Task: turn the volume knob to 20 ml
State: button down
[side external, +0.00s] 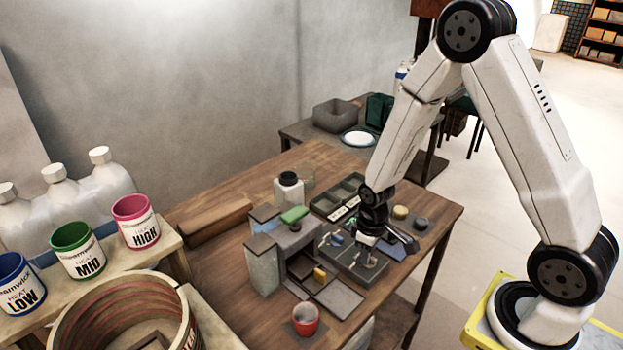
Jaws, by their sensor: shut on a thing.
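A grey dispenser machine (293,243) stands on the wooden table, with a dark flat control panel (345,257) on its right. My gripper (369,257) points down over the right part of this panel and is shut on a small knob there, apparently the volume knob. The jaws mostly hide the knob, and its pointer and scale marks are too small to read. A small blue knob (336,239) sits on the panel to the left of my gripper.
A red cup (305,319) stands at the table's front edge. A compartment tray (340,197) and a black-capped bottle (289,188) are behind the machine. Two small round pieces (400,212) (421,223) lie right of my gripper. Labelled paint cans (78,250) stand far left.

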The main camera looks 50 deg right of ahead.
jog(key=shift+m, duration=1.1)
jog(key=shift+w, duration=0.1)
jog(key=c, duration=0.6)
grip_release()
jog(key=shift+c, duration=0.2)
jog(key=shift+r, duration=0.15)
jog(key=shift+r, duration=3.8)
